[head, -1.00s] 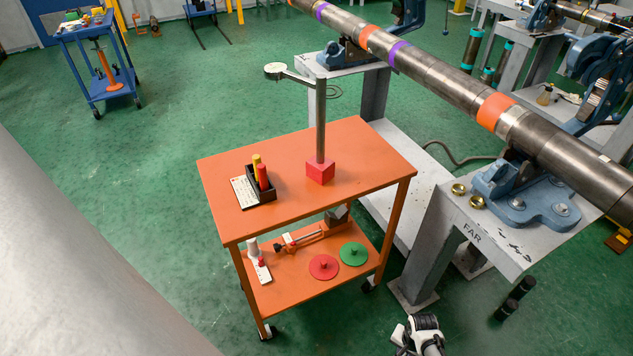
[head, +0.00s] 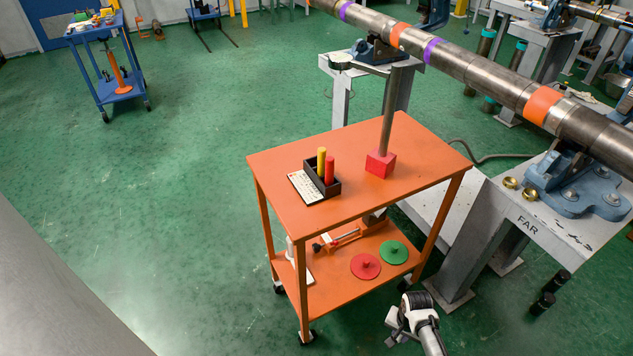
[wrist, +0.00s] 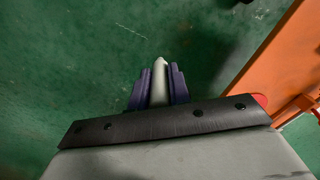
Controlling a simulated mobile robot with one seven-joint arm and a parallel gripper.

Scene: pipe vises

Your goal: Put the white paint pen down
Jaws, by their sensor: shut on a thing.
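The white paint pen (wrist: 160,82) is between the two dark fingers of my gripper (wrist: 159,88) in the wrist view, its pale tip pointing away from the wrist. My gripper is shut on it, over the green floor. In the head view my gripper (head: 393,326) is low at the bottom right, just right of the orange cart; I cannot make out the pen there. A black holder (head: 335,189) on the cart's top holds a yellow pen (head: 321,160) and a red pen (head: 329,170) upright. A white printed card (head: 304,187) lies against its left side.
The orange cart (head: 420,165) carries a red block (head: 381,164) with a steel post on top, and red and green discs (head: 393,252) below. Its orange edge shows at right in the wrist view (wrist: 275,65). The grey stand marked FAR (head: 540,215) is to the right.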

